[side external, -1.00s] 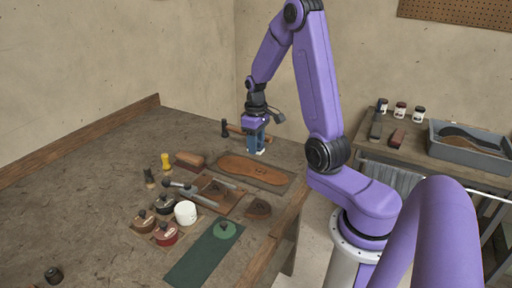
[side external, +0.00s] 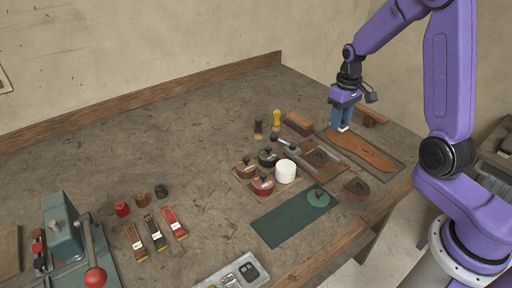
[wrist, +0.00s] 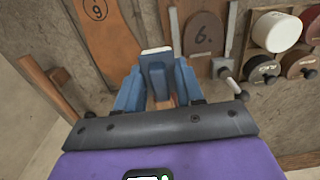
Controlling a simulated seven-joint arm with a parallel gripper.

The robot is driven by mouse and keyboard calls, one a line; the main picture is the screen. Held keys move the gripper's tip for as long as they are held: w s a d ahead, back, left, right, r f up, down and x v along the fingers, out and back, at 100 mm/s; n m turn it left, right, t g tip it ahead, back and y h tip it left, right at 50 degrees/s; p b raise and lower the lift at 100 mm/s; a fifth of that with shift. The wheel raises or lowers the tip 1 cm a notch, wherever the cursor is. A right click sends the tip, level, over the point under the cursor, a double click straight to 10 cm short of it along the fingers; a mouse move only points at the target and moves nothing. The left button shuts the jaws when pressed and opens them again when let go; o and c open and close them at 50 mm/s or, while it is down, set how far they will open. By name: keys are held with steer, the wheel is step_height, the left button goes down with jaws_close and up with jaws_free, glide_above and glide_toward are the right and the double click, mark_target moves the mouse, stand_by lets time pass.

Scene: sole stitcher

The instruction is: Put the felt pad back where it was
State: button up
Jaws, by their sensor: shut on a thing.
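My gripper (side external: 343,120) points down with its blue fingers at the far left end of the brown sole (side external: 362,152). It is shut on a small block with a white edge (wrist: 156,50), which appears to be the felt pad; the fingers hide most of it. In the side view only a pale bit shows at the fingertips, and I cannot tell whether it touches the bench. In the wrist view the sole marked 9 (wrist: 108,32) lies left of the fingers, and a dark piece marked 6 (wrist: 203,36) lies right of them.
A hammer handle (side external: 373,117) lies behind my gripper and a brown block (side external: 299,123) to its left.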

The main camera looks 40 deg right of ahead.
steer(key=w+a+r, duration=0.1)
steer(key=w+a, duration=0.1)
steer(key=a, duration=0.7)
steer(key=w+a+r, duration=0.1)
steer(key=w+a, duration=0.2)
steer(key=a, duration=0.5)
glide_above(251, 148)
steer(key=f, duration=0.8)
steer(key=shift+s+d+f, duration=0.1)
steer(key=shift+s+f, duration=0.2)
steer(key=shift+f, duration=0.1)
steer(key=shift+w+f, duration=0.2)
steer(key=shift+f, duration=0.05)
steer(key=shift+w+f, duration=0.1)
steer(key=shift+f, duration=1.5)
steer(key=shift+f, duration=0.1)
steer(key=o, duration=1)
